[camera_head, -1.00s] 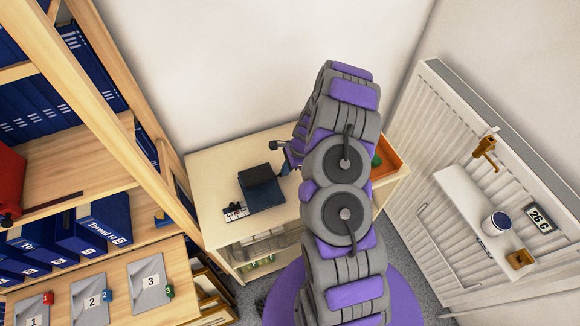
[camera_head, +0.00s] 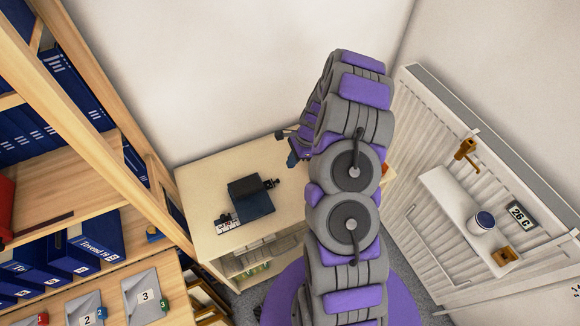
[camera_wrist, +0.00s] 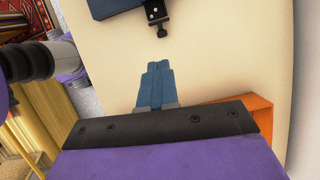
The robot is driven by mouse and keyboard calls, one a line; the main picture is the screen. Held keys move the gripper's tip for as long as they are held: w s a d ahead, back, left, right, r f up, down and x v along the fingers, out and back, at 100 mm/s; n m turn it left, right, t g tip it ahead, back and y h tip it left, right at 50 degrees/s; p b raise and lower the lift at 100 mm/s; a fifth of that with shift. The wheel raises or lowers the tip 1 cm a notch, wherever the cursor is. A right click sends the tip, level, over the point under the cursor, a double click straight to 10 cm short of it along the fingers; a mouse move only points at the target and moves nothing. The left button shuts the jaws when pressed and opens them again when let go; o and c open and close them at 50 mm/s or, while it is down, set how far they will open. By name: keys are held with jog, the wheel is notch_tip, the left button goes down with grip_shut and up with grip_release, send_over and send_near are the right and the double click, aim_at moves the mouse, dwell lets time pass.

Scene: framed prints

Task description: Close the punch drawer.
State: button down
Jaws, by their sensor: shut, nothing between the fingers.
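The punch (camera_head: 250,198) is a dark blue block on the pale table in the head view. A small black part (camera_head: 271,184) sticks out on its right, and a white marked strip (camera_head: 229,223) with dark bits lies at its lower left. I cannot tell which part is the drawer. The wrist view shows the punch's blue edge (camera_wrist: 113,7) and the black part (camera_wrist: 157,14) at the top. My gripper (camera_wrist: 158,64) is shut and empty, above the table, apart from the black part. In the head view, its blue fingers (camera_head: 292,160) are right of the punch.
An orange tray (camera_wrist: 247,116) lies at the table's right side, mostly hidden by my arm in the head view. A wooden shelf with blue binders (camera_head: 97,235) stands left. A radiator (camera_head: 430,190) with a small shelf and cup (camera_head: 483,221) stands right.

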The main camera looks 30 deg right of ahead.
aim_at(271, 183)
jog(key=w+d+n+g+b, duration=0.1)
jog(key=w+d+n+b, duration=0.1)
jog(key=d+b, duration=0.25)
jog(key=x, duration=0.3)
jog(key=b+x, duration=0.1)
jog(key=x, duration=0.5)
jog(key=shift+d+f, duration=0.25)
jog(key=shift+f, duration=0.15)
jog(key=a, duration=0.2)
jog(key=a+b, duration=0.1)
jog(key=a, duration=0.1)
jog(key=shift+r, duration=0.4)
jog(key=shift+a, duration=0.35)
jog(key=shift+d, duration=0.15)
jog(key=a, duration=0.1)
jog(key=a+p, duration=0.1)
jog(key=a, duration=0.1)
jog(key=shift+w+r+p, duration=0.1)
jog(key=shift+w+p, duration=0.1)
jog(key=shift+p, duration=0.1)
jog(key=shift+a, duration=0.55)
